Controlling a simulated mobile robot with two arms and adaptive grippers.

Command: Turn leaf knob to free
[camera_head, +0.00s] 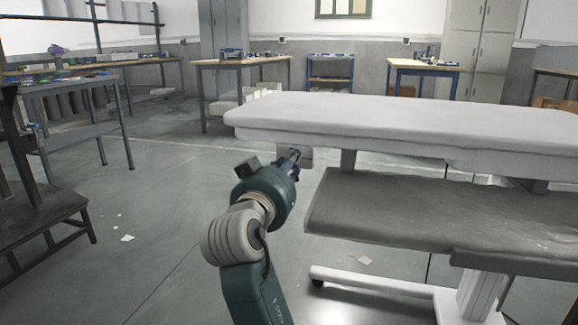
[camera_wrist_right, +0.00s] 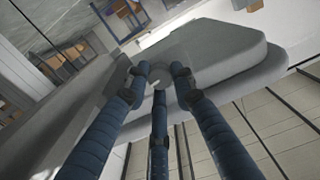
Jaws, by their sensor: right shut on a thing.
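The grey leaf knob (camera_wrist_right: 157,79) is a small round disc with a pale mark, seen in the right wrist view. My right gripper (camera_wrist_right: 160,75) has three blue fingers closed around its rim. In the head view my right gripper (camera_head: 291,160) is at a small grey block (camera_head: 306,157) under the left end of the pale top (camera_head: 400,118); the knob itself is hidden there. A dark grey panel (camera_head: 390,215) sits lower, below the pale top. Whether the knob mark points to free cannot be read. My left gripper is not in view.
The pale top overhangs my right gripper closely. A white foot and column (camera_head: 482,292) stand under it. A dark bench (camera_head: 40,215) and a grey table (camera_head: 75,95) stand at left. Open floor (camera_head: 150,240) lies between. Workbenches and cabinets line the back wall.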

